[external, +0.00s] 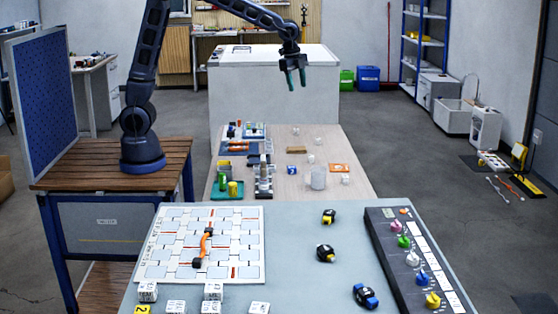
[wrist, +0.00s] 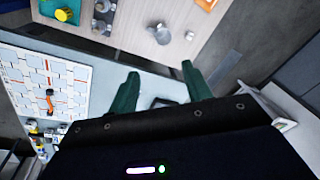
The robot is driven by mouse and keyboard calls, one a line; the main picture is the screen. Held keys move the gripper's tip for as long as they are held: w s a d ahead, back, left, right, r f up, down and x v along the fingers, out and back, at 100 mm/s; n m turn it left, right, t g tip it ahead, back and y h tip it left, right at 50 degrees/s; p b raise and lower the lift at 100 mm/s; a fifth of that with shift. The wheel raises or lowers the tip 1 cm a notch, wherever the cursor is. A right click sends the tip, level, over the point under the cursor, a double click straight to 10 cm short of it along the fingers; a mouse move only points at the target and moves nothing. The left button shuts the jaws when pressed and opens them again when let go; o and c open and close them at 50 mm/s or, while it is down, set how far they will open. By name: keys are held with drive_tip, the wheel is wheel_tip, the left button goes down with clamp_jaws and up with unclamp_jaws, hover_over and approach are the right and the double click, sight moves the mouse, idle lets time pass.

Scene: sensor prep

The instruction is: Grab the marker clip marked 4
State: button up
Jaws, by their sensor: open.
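My gripper (external: 296,83) is open and empty, high above the tables in the external view. Its two green fingers stand apart in the wrist view (wrist: 161,76). No digit 4 is readable in either view, so I cannot tell which thing is the marker clip marked 4. A small yellow piece marked 2 (external: 143,309) is at the bottom left of the grey table, partly cut off. White cubes with dark marks (external: 147,291) (external: 213,290) stand near it. Black-and-yellow pieces (external: 329,216) (external: 326,253) and a black-and-blue piece (external: 366,296) lie right of centre.
A white grid board (external: 165,258) carries an orange cable with black ends (external: 204,245). A dark panel with coloured knobs (external: 390,218) stands at the right. A wooden table (external: 340,180) with several small items lies behind. The grey table's middle (external: 290,275) is clear.

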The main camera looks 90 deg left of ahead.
drive_tip(key=w+f+m+g, duration=0.1)
drive_tip(key=w+f+m, duration=0.2)
drive_tip(key=w+f, duration=0.9)
drive_tip(key=m+g, duration=0.1)
drive_tip(key=m, duration=0.3)
hover_over(345, 176)
wheel_tip(345, 176, down, 16)
drive_tip(key=shift+w+f, duration=0.1)
drive_tip(key=shift+f, duration=5.6)
drive_tip(key=c, duration=1.1)
